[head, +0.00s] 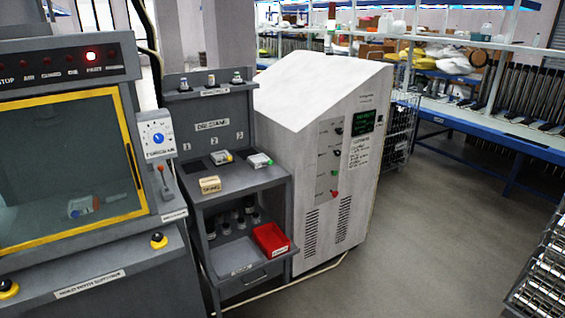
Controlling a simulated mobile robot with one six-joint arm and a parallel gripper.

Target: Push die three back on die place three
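The die stand (232,179) is a grey rack in the middle, with a back panel labelled "DIE STAND" and the numbers 1, 2 and 3. On its top shelf, a small grey-white die with a greenish mark (259,160) sits at the right, in line with number 3; I take it as die three. It sits near the right edge, and I cannot tell how far back it is. A dark empty patch (194,166) shows below number 1. My gripper is not in view.
A tan labelled block (210,185) lies at the shelf front. A red bin (271,240) stands on the lower shelf. The machine with a yellow-framed window (65,170) stands left, a die-like piece inside. A white cabinet (325,150) stands close right. Floor (430,240) ahead right is clear.

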